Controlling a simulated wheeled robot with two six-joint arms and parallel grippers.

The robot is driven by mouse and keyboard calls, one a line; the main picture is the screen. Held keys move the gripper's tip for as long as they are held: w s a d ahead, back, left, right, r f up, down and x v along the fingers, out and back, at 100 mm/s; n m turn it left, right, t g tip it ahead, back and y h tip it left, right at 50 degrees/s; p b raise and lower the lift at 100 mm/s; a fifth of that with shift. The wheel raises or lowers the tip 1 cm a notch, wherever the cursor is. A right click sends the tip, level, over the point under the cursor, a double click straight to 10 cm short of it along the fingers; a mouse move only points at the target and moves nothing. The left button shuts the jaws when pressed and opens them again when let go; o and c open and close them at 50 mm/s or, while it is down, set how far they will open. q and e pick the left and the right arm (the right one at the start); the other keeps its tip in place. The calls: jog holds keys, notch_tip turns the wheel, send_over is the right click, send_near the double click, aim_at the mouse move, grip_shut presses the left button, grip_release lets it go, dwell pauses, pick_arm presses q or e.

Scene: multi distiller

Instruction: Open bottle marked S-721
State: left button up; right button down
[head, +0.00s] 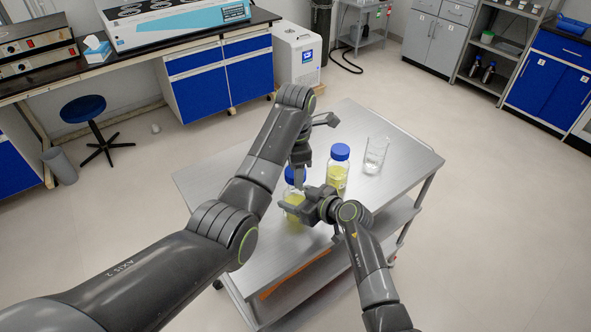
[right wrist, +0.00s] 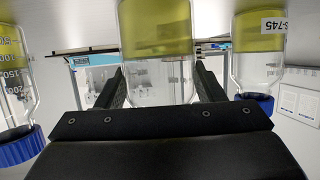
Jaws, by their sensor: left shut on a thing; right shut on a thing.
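A bottle (head: 293,218) with yellow liquid and a blue cap (head: 295,176) stands upright on the cart. My left gripper (head: 298,169) comes down from above and is shut on this cap. My right gripper (head: 302,206) is shut around the bottle's body from the right side. In the right wrist view, which is upside down, the held bottle (right wrist: 158,50) sits between the fingers; its label is not readable. A second blue-capped bottle (head: 338,168) stands behind it to the right. The wrist view shows one bottle labelled S-745 (right wrist: 258,50) and another (right wrist: 14,85) with volume marks.
The metal cart (head: 400,170) also carries a clear glass beaker (head: 375,155) behind the bottles on the right. My left arm hides part of the cart top. A stool (head: 90,110) and lab benches stand farther back.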

pick_arm(q)
jog(key=shift+r, duration=1.85)
pick_arm(e)
jog(key=shift+c, duration=1.4)
grip_release()
